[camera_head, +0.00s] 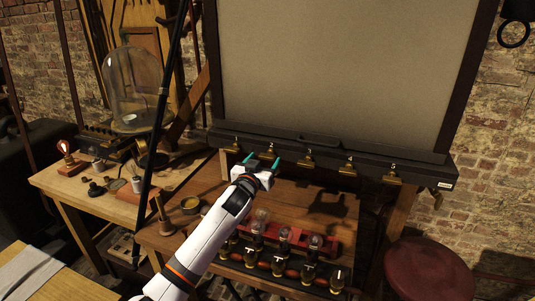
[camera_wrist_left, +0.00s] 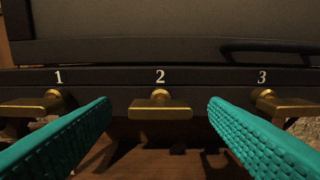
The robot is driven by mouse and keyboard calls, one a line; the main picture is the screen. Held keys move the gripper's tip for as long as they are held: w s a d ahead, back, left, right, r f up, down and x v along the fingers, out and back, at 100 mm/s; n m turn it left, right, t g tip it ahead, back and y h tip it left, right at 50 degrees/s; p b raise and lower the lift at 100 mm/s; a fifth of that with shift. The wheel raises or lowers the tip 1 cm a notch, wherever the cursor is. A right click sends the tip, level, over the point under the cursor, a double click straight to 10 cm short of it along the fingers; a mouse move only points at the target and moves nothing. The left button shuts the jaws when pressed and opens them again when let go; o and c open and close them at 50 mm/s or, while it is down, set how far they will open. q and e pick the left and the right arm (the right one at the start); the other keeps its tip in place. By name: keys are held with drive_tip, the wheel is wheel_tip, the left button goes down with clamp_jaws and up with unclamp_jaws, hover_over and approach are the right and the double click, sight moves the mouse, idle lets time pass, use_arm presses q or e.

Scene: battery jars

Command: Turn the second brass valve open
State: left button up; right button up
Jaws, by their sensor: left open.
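The second brass valve (camera_head: 268,151) is on the dark ledge under the large grey panel. In the left wrist view, this valve (camera_wrist_left: 160,108) is below a white "2", with its flat handle lying crosswise. My left gripper (camera_head: 262,161) is open in front of it. In the wrist view its teal fingers are to the left and right of the handle, with gaps on both sides and nothing held. My right gripper is not in view.
More brass valves (camera_head: 348,168) line the dark ledge (camera_head: 425,170) to the right. Below, a wooden table holds a red rack of glass jars (camera_head: 284,236) and several dark jars (camera_head: 308,272). A glass dome (camera_head: 132,85) stands left, a red stool (camera_head: 428,268) right.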

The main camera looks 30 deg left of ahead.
sight(266, 158)
use_arm(q)
drive_tip(key=shift+x, duration=1.85)
drive_tip(key=shift+c, duration=0.2)
drive_tip(key=c, duration=1)
drive_tip(key=shift+o, duration=0.2)
